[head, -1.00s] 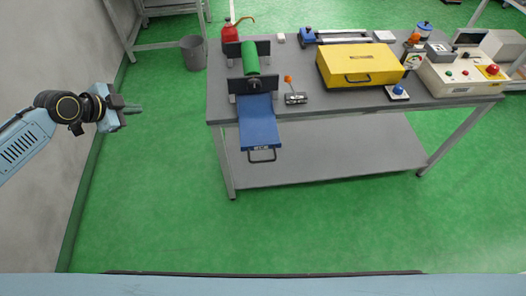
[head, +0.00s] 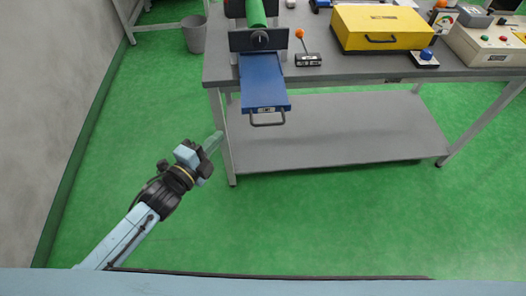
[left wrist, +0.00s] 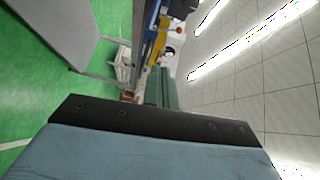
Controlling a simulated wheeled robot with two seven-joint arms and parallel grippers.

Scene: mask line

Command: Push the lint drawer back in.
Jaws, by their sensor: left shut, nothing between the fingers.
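The blue lint drawer (head: 263,80) sticks out past the front edge of the grey table, below the green roller (head: 256,12). Its dark handle (head: 267,122) hangs at the near end. My left gripper (head: 213,143) is shut and empty, with greenish fingers, to the left of and nearer than the handle, apart from it. In the left wrist view the fingers (left wrist: 165,88) point ahead, and a blue strip, probably the drawer, shows near the top. My right gripper is in no view.
The grey table (head: 400,72) holds a small lever box (head: 308,60), a yellow case (head: 382,28), a blue-button block (head: 425,60) and a control box (head: 488,42). A lower shelf (head: 340,135) and table leg stand close right of my left gripper. A bin (head: 194,35) stands behind; green floor is clear.

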